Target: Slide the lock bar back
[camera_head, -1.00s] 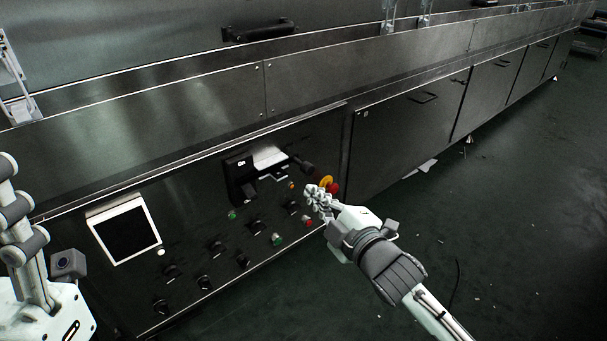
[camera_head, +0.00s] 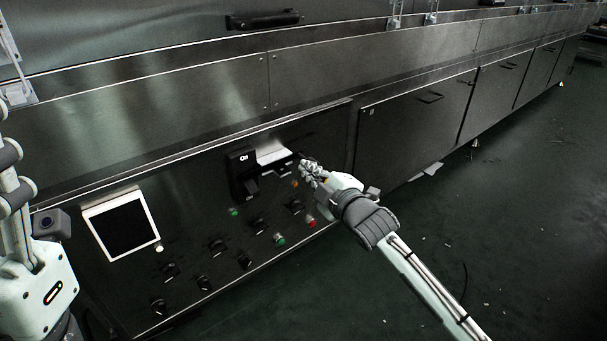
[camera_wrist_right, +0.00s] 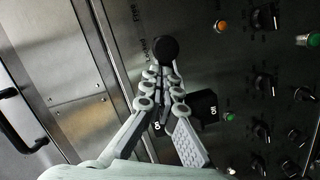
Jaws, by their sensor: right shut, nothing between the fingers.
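The lock bar sits on the dark control panel, beside a black switch housing (camera_head: 243,174) and a pale plate (camera_head: 272,152). Its round black end (camera_wrist_right: 165,50) shows just beyond my fingertips in the right wrist view. In the head view my right gripper (camera_head: 308,168) covers that end. My right gripper also shows in the right wrist view (camera_wrist_right: 163,77), its fingers closed together with nothing between them. Its tips are at or very near the black end; I cannot tell whether they touch. My left gripper (camera_head: 14,195) is partly in view at the left edge, its fingertips cut off.
Knobs and lit buttons, such as a green one (camera_head: 279,239) and a red one (camera_head: 311,222), stick out below the bar. A white-framed screen (camera_head: 121,227) is at the panel's left. The floor (camera_head: 500,230) at right is mostly clear.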

